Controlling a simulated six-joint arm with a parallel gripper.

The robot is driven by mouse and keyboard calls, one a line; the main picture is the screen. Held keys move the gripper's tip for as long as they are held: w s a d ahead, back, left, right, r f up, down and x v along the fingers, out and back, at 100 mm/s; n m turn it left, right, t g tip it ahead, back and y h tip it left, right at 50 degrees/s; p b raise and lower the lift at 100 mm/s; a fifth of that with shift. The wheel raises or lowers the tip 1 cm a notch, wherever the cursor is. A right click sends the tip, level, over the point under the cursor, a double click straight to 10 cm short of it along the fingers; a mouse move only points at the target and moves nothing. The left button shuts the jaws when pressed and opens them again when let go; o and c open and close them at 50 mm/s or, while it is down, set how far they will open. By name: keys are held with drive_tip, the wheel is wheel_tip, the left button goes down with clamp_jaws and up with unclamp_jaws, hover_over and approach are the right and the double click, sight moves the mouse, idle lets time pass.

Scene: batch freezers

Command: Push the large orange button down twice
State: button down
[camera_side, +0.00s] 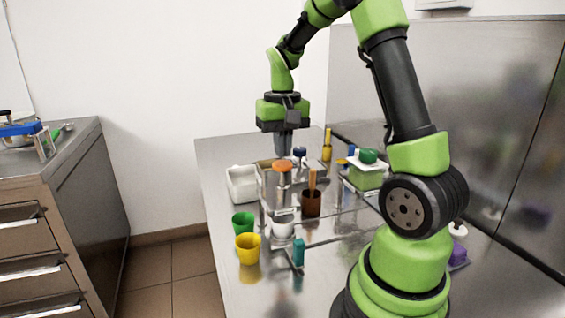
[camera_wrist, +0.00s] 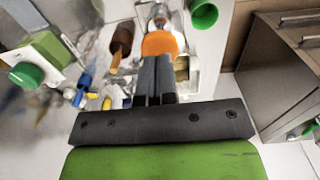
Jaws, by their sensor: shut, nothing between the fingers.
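The large orange button (camera_side: 282,166) sits on top of a metallic machine (camera_side: 283,190) in the middle of the steel worktop. In the wrist view the orange button (camera_wrist: 159,45) shows just beyond the fingertips, partly covered by them. My gripper (camera_side: 284,154) is shut and empty, pointing down. In the side view its fingertips end just above or behind the button. In the wrist view the two dark fingers (camera_wrist: 155,62) lie side by side over the button's near edge. I cannot tell whether they touch it.
A brown cup with a wooden handle (camera_side: 311,203) stands right of the machine. Green (camera_side: 242,223) and yellow (camera_side: 247,249) cups stand at the front left. A white container (camera_side: 241,184) is at the left. A green-topped box (camera_side: 366,172) stands at the right.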

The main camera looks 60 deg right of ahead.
sight(283, 163)
drive_tip(key=shift+f, duration=1.95)
idle(0.4)
drive_tip(key=shift+r, duration=2.25)
drive_tip(key=shift+r, duration=0.1)
